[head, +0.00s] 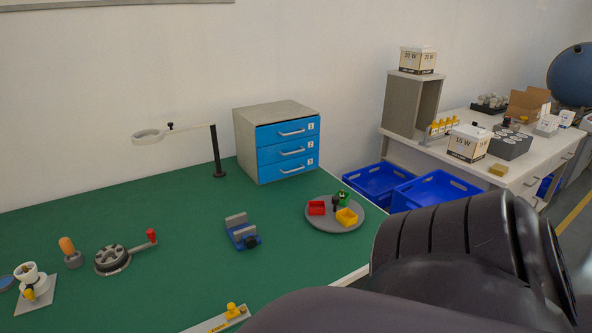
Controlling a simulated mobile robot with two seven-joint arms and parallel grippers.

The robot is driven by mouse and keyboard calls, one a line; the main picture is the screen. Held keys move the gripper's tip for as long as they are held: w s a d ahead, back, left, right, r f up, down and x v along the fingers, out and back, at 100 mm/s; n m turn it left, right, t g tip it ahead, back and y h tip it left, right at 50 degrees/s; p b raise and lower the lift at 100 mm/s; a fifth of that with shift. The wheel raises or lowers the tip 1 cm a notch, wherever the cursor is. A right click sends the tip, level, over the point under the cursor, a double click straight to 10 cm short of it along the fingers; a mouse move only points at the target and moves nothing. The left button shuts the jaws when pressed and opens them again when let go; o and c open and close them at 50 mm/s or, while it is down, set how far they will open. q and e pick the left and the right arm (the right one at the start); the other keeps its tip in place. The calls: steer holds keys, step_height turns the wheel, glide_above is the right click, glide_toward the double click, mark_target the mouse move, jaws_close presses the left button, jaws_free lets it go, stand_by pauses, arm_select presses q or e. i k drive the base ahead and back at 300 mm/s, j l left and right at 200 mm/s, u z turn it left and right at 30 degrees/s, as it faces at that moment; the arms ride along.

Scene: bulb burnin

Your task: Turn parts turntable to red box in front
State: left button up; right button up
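The parts turntable (332,225) is a round grey disc near the right edge of the green table. A red box (316,208) sits on its left side. A dark upright knob (335,202) stands between the boxes. A large dark arm part of mine fills the lower right of the head view, close to the camera. Neither gripper shows in this view.
A blue vise (241,232) stands left of the turntable. A blue-fronted drawer cabinet (278,142) is behind, with a magnifier lamp (218,150) beside it. Blue crates (437,190) lie beyond the table's right edge. The green tabletop (180,260) has free room around the vise.

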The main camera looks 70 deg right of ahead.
mark_target(331, 213)
steer(key=z, duration=2.35)
